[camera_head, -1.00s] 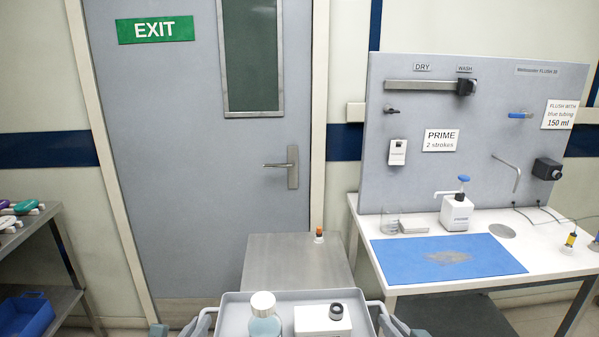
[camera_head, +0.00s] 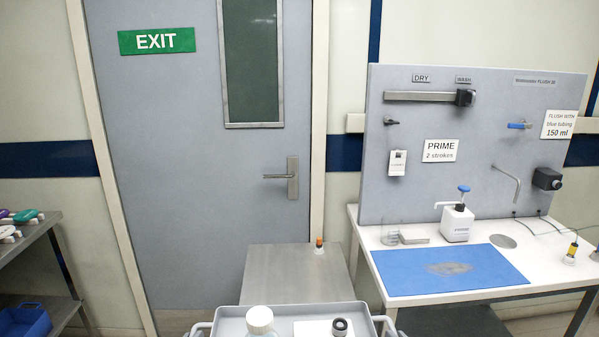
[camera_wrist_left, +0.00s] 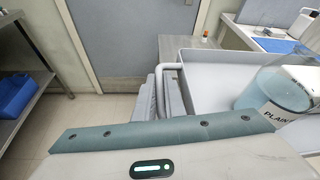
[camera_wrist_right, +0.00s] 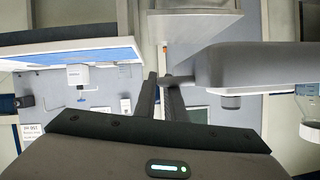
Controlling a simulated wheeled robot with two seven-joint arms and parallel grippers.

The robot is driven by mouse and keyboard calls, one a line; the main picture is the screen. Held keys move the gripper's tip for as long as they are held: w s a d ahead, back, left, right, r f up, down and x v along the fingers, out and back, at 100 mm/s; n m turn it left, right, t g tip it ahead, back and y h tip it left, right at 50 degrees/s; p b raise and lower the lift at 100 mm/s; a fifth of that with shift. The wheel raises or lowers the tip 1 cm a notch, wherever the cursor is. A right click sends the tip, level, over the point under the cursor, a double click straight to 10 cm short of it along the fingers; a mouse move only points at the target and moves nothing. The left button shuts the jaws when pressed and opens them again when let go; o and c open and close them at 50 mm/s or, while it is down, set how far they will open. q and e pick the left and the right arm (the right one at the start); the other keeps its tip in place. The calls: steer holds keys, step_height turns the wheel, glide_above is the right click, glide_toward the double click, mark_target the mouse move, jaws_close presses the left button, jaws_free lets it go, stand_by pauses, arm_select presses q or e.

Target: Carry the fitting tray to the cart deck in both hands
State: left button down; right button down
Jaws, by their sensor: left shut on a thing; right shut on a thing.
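The grey fitting tray (camera_head: 300,308) is at the bottom centre of the head view, cut off by the lower edge. It carries a white-capped bottle (camera_head: 260,319) and a white block with a dark round knob (camera_head: 339,326). My left gripper (camera_wrist_left: 160,97) is shut on the tray's left handle in the left wrist view. My right gripper (camera_wrist_right: 163,97) is shut on the right handle (camera_wrist_right: 178,81) in the right wrist view. The bare metal cart deck (camera_head: 292,272) shows just beyond the tray. I cannot tell the gap between tray and deck.
A small orange-capped vial (camera_head: 319,246) stands at the deck's far right corner. A white bench with a blue mat (camera_head: 450,268) and pump bottle (camera_head: 457,222) is at right. A metal shelf with a blue bin (camera_head: 24,320) is at left. A closed door (camera_head: 215,190) is behind.

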arm_select(q)
steer(key=shift+r, duration=0.3)
arm_select(e)
steer(key=shift+r, duration=0.25)
